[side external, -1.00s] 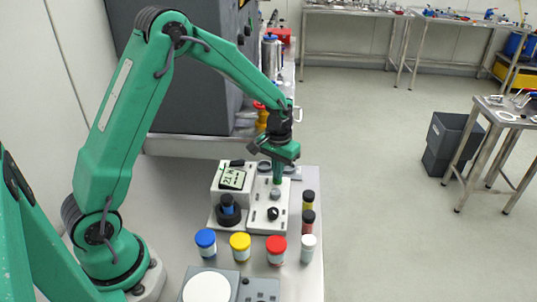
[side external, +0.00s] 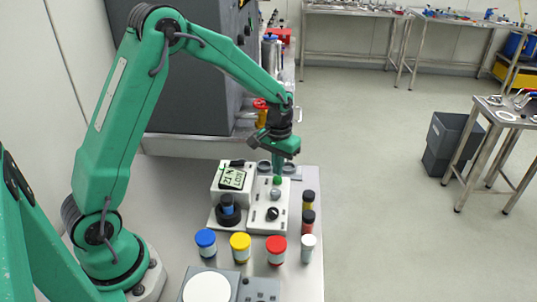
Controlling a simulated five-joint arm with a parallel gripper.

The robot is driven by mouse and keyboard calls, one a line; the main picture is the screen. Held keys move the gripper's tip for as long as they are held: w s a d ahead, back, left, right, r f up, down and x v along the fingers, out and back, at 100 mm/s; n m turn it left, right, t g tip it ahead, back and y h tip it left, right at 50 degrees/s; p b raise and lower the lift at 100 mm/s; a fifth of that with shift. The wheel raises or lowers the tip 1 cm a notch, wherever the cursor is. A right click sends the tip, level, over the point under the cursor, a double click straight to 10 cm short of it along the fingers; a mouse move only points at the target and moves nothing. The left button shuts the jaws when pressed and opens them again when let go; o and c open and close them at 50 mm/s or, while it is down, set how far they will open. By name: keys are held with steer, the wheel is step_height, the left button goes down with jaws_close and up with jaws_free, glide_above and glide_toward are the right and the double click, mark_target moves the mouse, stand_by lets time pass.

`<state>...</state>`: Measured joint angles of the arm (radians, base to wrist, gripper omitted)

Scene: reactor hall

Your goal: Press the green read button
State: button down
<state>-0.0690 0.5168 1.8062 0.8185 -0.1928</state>
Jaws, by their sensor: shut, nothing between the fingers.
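The green read button (side external: 277,181) shows near the back of the white control panel (side external: 266,213). My gripper (side external: 277,173) is shut and empty, pointing down directly above the button. Its fingertips are very close to the button's top; I cannot tell if they touch it. Left of the panel is the white reader with a lit greenish display (side external: 232,178) showing dark text. A blue-and-dark vial (side external: 228,208) stands in the round black holder in front of the display.
Jars with blue (side external: 205,239), yellow (side external: 240,242) and red (side external: 276,245) lids stand in front. A white-capped vial (side external: 308,246) and dark-capped vials (side external: 309,201) line the right. A grey device with a white disc (side external: 206,288) is at the front edge.

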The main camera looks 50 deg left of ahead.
mark_target(276, 179)
steer(key=shift+r, duration=0.1)
stand_by(0.4)
steer(key=shift+r, duration=2.45)
steer(key=s+d+r+m+t, duration=0.1)
steer(key=s+d+r+t, duration=0.15)
steer(key=s+r, duration=0.8)
steer(key=s+r+m+t, duration=0.2)
steer(key=s+r+t, duration=0.1)
steer(key=s, duration=1)
steer(key=shift+d+r, duration=0.2)
steer(key=shift+d, duration=0.15)
